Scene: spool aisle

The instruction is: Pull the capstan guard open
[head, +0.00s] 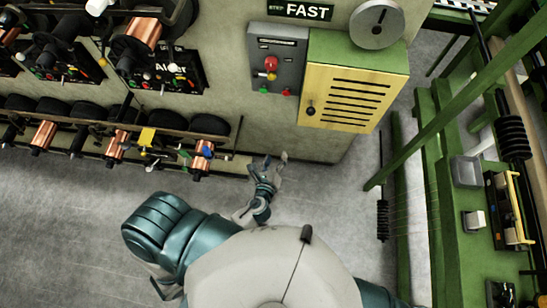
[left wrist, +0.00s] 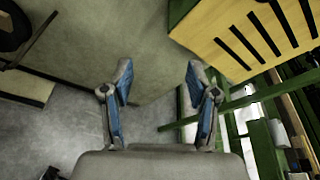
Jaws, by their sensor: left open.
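The capstan guard (head: 345,95) is a yellow panel with dark slots on the front of a green box at the upper right of the wall. It looks shut. Its dark round knob (head: 311,111) is at the lower left of the panel. My left gripper (head: 275,158) is open and empty, below and left of the guard, apart from it. In the left wrist view my left gripper (left wrist: 159,68) spreads its two fingers over bare wall, and part of the guard (left wrist: 248,38) shows at the upper right. The knob is not in that view. My right gripper is not in view.
A grey control box (head: 274,62) with a red knob and small buttons is left of the guard. A round grey disc (head: 377,24) is above it. Copper spools (head: 43,137) line the wall at left. Green framework (head: 440,160) stands at right. The floor between is clear.

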